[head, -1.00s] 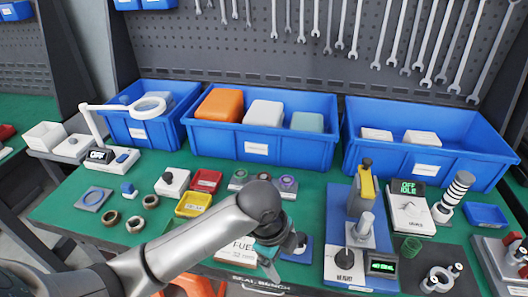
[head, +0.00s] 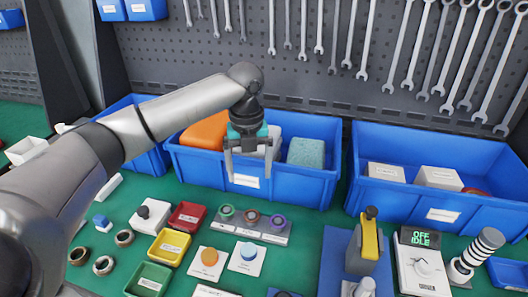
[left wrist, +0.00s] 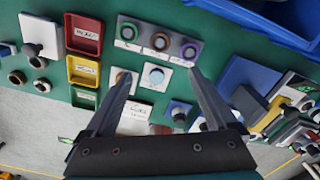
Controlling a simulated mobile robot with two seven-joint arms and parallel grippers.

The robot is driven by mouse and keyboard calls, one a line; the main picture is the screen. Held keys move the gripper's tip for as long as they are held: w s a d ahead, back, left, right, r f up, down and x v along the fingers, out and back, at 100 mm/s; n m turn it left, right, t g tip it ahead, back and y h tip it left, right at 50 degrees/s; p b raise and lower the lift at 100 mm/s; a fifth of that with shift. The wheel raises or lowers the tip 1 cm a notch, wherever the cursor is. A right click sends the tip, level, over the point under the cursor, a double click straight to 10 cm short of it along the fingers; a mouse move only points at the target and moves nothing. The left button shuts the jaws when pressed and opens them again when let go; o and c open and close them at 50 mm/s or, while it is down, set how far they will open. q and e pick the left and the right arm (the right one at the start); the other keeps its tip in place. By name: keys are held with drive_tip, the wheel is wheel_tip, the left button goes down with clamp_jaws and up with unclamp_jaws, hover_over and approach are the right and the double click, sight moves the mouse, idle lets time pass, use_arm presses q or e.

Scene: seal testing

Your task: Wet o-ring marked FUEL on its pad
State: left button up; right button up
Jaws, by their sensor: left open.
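Three o-rings, green (head: 227,211), reddish (head: 251,218) and purple (head: 278,222), sit on a grey strip (head: 236,233) with small labels. The labels are too small to read, so I cannot tell which ring is marked FUEL. In front of them, an orange round pad (head: 209,257) and a blue round pad (head: 249,252) rest on white cards. My left gripper (head: 249,170) is open and empty, raised in front of the middle blue bin. In the left wrist view its fingers (left wrist: 161,85) spread below the green, reddish and purple rings. My right gripper is out of view.
Red (head: 187,216), yellow (head: 169,247) and green (head: 149,280) trays stand left of the pads. The middle blue bin (head: 290,191) is behind the rings. A yellow-topped device (head: 370,240) stands at the right. Bare green bench lies between rings and device.

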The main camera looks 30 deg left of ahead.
use_arm(q)
drive_tip(key=b, duration=0.1)
hover_over(252, 216)
wheel_tip(252, 216, down, 4)
wheel_tip(252, 216, down, 10)
drive_tip(key=shift+s+r+b, duration=0.1)
drive_tip(key=shift+r+b, duration=0.15)
drive_tip(key=shift+b, duration=0.8)
drive_tip(key=shift+f, duration=0.8)
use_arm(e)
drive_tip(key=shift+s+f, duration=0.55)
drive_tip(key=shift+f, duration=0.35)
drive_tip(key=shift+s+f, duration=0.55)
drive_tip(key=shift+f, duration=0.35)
use_arm(q)
drive_tip(key=c, duration=1.3)
drive_tip(key=o, duration=0.6)
drive_tip(key=c, duration=0.4)
drive_tip(key=shift+r+p, duration=1.8)
drive_tip(key=shift+p, duration=0.3)
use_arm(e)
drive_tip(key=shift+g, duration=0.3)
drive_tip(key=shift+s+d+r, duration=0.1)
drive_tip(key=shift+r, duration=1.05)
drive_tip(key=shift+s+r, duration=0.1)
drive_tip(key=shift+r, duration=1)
